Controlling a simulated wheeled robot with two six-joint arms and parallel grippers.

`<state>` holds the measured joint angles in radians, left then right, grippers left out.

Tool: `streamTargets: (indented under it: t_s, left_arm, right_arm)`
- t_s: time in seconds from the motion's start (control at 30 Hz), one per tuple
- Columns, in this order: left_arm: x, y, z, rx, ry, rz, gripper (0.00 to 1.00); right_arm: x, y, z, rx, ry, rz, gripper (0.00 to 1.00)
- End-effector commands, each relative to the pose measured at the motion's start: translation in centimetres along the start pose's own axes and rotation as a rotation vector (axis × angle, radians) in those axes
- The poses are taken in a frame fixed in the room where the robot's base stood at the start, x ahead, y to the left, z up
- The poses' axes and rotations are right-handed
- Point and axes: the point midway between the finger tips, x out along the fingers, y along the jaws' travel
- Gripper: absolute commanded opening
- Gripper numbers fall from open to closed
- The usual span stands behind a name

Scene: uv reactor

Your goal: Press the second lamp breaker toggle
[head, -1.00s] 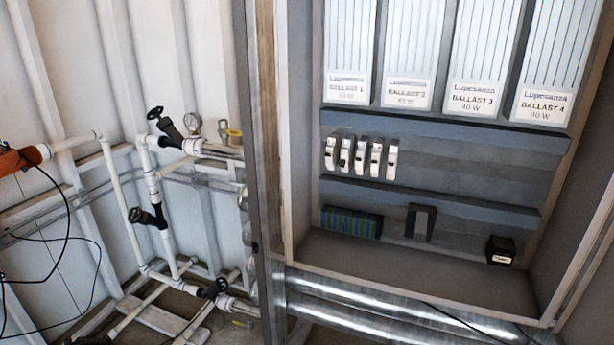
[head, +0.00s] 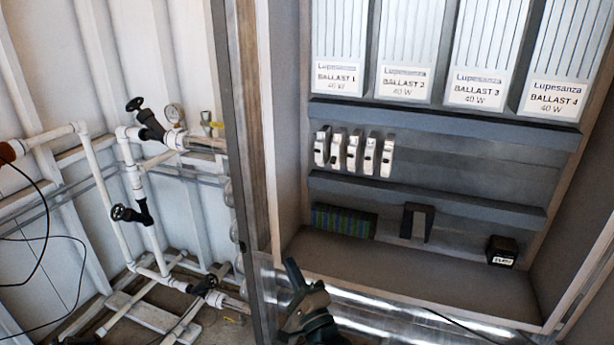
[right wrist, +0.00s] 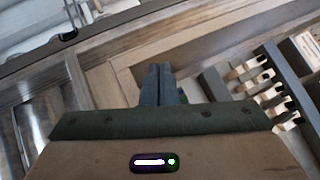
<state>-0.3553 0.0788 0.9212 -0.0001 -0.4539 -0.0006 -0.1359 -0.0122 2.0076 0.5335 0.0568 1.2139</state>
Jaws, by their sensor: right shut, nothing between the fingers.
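A row of several white breakers (head: 355,153) sits on the middle rail of the open cabinet in the head view. The second breaker from the left (head: 338,152) stands upright between its neighbours; its toggle position is too small to tell. The breaker row also shows tilted at the right of the right wrist view (right wrist: 262,85). My right gripper (head: 292,268) is at the bottom of the head view, below and left of the breakers and apart from them. Its fingers (right wrist: 158,72) are together and empty. My left gripper is out of view.
Labelled ballasts (head: 405,82) fill the cabinet's upper part. Below the breakers are a green-blue terminal block (head: 343,222) and a small black box (head: 502,250). The cabinet's left wall (head: 283,110) and lower edge border the opening. White pipes (head: 140,190) with valves stand left.

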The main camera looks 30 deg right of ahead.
Motion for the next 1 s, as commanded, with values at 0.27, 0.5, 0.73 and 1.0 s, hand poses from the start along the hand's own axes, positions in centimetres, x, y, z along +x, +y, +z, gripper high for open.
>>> streamTargets:
  t_s: [0.27, 0.5, 0.73, 1.0]
  left_arm:
    - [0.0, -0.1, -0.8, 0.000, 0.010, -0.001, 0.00]
    - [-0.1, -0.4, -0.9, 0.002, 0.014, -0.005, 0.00]
    - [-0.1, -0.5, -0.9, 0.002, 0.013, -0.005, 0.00]
    - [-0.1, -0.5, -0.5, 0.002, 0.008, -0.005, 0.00]
  right_arm:
    - [2.5, -5.0, -2.3, 0.399, 0.105, -0.340, 0.00]
    - [2.8, -8.2, -5.1, 0.741, 0.163, -0.665, 0.00]
    - [2.5, -9.0, -6.2, 0.865, 0.175, -0.797, 0.00]
    - [2.4, -9.0, -6.3, 0.871, 0.176, -0.804, 0.00]
